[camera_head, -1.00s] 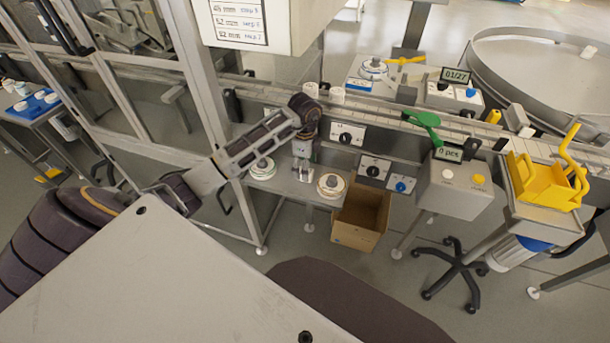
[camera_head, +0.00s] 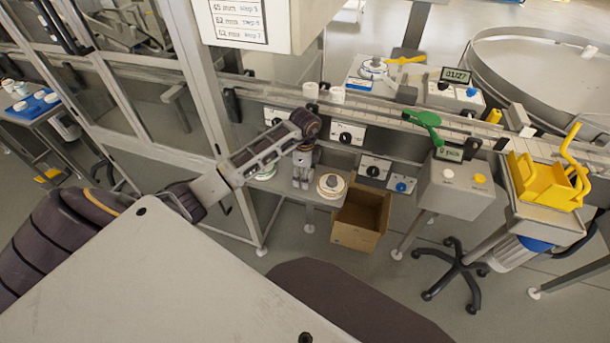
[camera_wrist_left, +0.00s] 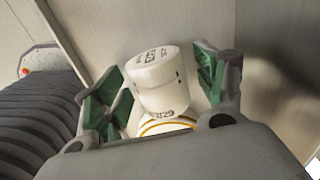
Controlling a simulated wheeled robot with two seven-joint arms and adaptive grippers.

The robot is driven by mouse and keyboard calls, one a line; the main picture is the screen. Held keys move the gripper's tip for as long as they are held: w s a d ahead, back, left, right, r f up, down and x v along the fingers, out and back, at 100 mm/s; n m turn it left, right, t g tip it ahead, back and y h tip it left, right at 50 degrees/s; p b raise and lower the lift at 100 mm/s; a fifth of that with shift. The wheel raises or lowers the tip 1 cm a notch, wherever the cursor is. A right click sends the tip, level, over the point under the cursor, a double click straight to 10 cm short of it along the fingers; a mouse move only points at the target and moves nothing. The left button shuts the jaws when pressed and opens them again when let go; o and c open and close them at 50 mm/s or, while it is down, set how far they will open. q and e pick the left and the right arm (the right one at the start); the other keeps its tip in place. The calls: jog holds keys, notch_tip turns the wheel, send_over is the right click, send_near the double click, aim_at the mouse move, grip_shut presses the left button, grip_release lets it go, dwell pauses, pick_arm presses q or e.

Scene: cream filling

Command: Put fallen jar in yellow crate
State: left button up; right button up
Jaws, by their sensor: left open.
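My left gripper (camera_head: 303,180) points down over the low shelf under the conveyor. In the left wrist view, my left gripper (camera_wrist_left: 160,85) is open, with a green-padded finger on either side of a white jar (camera_wrist_left: 155,78). The jar has dark print and a gap shows to the left finger; contact on the right cannot be told. A yellow-ringed white part shows below it, partly hidden by the gripper body. The jar cannot be made out in the head view. My right gripper is not in view.
A round white disc (camera_head: 331,184) sits on the shelf right of my gripper. An open cardboard box (camera_head: 361,220) stands on the floor. White jars (camera_head: 337,95) stand on the conveyor above. A metal frame post (camera_head: 205,90) rises left of my gripper.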

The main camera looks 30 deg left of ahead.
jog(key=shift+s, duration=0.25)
pick_arm(q)
jog(key=c, duration=1.3)
jog(key=shift+o, duration=0.2)
jog(key=shift+r, duration=0.2)
jog(key=shift+r, duration=0.6)
notch_tip(320, 180, up, 8)
jog(key=shift+r+p, duration=0.2)
jog(key=shift+p, duration=0.2)
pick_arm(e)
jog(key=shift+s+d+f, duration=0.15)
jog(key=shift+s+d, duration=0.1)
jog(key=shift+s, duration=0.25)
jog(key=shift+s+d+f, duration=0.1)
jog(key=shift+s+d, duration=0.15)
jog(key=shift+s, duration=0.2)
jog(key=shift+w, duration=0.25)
